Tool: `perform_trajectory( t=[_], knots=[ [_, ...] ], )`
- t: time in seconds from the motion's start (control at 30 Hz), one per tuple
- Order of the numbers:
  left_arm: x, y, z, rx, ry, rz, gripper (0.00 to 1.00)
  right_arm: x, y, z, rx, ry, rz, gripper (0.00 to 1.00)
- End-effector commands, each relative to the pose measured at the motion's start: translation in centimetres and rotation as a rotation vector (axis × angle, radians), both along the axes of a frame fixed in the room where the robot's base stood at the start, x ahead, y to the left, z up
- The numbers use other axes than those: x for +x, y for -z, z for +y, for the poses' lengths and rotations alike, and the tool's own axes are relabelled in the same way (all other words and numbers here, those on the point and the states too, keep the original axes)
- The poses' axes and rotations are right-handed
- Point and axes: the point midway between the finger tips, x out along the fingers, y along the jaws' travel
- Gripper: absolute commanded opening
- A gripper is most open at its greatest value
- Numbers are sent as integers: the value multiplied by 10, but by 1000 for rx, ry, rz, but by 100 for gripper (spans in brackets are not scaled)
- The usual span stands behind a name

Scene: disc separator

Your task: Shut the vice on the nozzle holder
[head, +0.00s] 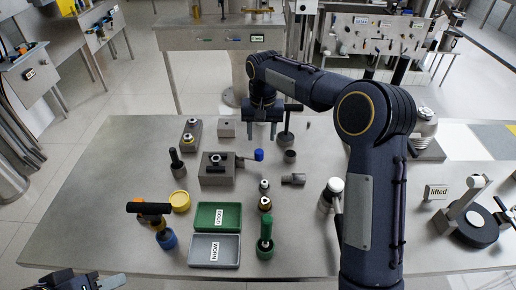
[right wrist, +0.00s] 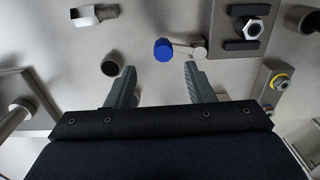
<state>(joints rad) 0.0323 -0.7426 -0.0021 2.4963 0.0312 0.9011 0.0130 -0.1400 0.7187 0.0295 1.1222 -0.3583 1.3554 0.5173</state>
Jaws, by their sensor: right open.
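The grey block-shaped vice (head: 217,175) stands near the middle of the table. Its handle ends in a blue knob (head: 259,155), pointing right. In the right wrist view the vice (right wrist: 236,62) has two black jaws, with a silver hex piece, seemingly the nozzle holder (right wrist: 253,28), between them. The blue knob shows there too (right wrist: 163,50). My right gripper (head: 262,134) is open and empty above the table, behind the knob in the head view. In the wrist view the knob appears just beyond its fingertips, apart from them. My left gripper (head: 100,283) is partly cut off at the lower left edge.
A green tray (head: 203,228) and a grey tray (head: 235,250) lie in front of the vice. Dark-handled tools (head: 176,160), a yellow cup (head: 180,200), a green-handled tool (head: 265,240) and small fittings (head: 293,179) stand around it.

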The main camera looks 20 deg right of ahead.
Motion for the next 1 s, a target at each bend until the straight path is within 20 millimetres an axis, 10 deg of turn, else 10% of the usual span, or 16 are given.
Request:
perform_trajectory(
  t=[0.6,1.0],
  knots=[
    [0,-10,0,0,0,0,36,10,79,6,-19,11,18,48],
    [0,-10,0,0,0,0,36,11,89,6,-18,10,14,48]
  ],
)
